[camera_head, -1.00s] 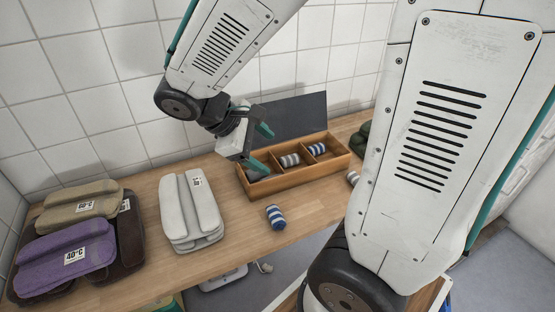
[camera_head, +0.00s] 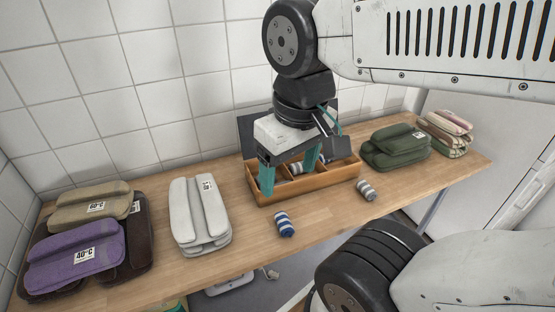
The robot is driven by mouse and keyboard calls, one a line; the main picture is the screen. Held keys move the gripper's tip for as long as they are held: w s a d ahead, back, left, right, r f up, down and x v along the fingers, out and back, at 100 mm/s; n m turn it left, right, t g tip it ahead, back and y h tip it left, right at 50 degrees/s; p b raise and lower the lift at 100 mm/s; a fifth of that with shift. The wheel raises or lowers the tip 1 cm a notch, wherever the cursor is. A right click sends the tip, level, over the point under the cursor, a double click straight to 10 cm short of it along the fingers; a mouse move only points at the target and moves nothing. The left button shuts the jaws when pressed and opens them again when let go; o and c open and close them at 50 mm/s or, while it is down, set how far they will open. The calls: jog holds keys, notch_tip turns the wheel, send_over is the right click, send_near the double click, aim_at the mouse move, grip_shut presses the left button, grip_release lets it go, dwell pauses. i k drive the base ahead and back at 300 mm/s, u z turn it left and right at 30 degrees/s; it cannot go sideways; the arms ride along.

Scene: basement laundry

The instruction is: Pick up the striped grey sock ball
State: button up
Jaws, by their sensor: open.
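A grey-and-white striped sock ball (camera_head: 366,190) lies on the wooden table just in front of the right end of the wooden box. Another striped ball (camera_head: 296,168) that looks grey sits in the box, partly hidden by my gripper. A blue-and-white striped sock ball (camera_head: 284,224) lies on the table in front of the box. My gripper (camera_head: 289,175) is open and empty, pointing down, with its teal fingers spread at the box. The left finger shows in front of the box's left end. I cannot tell its exact height.
The wooden box (camera_head: 318,181) has dividers and a raised dark lid. Light grey folded cloths (camera_head: 200,215) and purple, tan and brown stacks (camera_head: 75,247) lie left. Green folds (camera_head: 396,147) and a mixed stack (camera_head: 446,132) lie right. Bare table (camera_head: 330,218) shows in front of the box.

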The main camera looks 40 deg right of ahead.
aim_at(370, 193)
jog(key=z, duration=1.45)
